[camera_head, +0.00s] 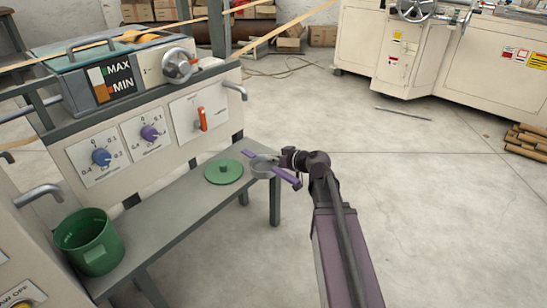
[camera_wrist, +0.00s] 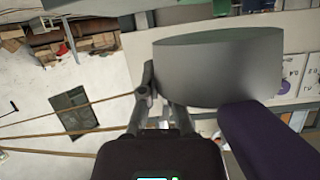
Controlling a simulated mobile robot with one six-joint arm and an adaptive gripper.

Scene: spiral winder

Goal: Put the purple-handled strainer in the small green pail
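The strainer is a grey round bowl (camera_head: 263,169) with a long purple handle (camera_head: 289,177) and a small purple part on its far side. It is at the right end of the grey bench; whether it touches the top is unclear. My gripper (camera_head: 284,159) is at its right side. In the wrist view the grey bowl (camera_wrist: 218,65) and the purple handle (camera_wrist: 262,140) loom large, and my gripper (camera_wrist: 160,95) looks shut on the bowl's wall, with one fingertip hidden behind it. The small green pail (camera_head: 90,243) stands open at the bench's near left end.
A green round lid (camera_head: 224,171) with a knob lies on the bench (camera_head: 178,207) between strainer and pail. Behind the bench is the winder panel with dials (camera_head: 102,157) and an orange-red lever (camera_head: 202,119). Open floor (camera_head: 420,200) lies to the right.

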